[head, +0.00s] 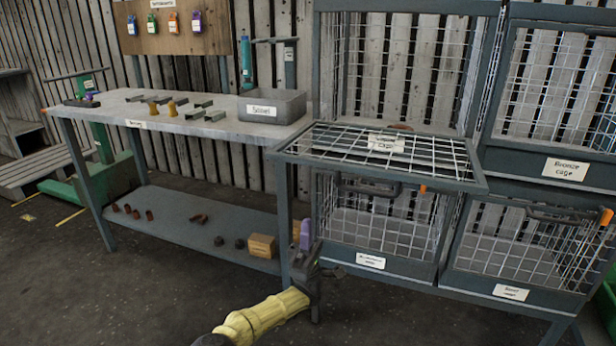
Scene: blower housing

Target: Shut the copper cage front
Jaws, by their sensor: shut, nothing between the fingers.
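The upper left cage (401,60) stands open. Its mesh front (440,158) is folded down and juts out nearly level towards me, with a label of which only "cage" is legible; I take it for the copper cage front. A brownish piece shows inside near the cage floor. My gripper (306,240) is shut and empty, below and in front of the folded front's left corner. It looks apart from the front, though the depth is hard to judge. A purple piece shows at the gripper's tip.
The bronze cage (566,168) at upper right is shut, as are two lower cages (370,262) (511,292). A workbench (100,113) with a grey bin (272,106) stands left; its lower shelf (180,215) holds small parts and a box. Open floor lies in front.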

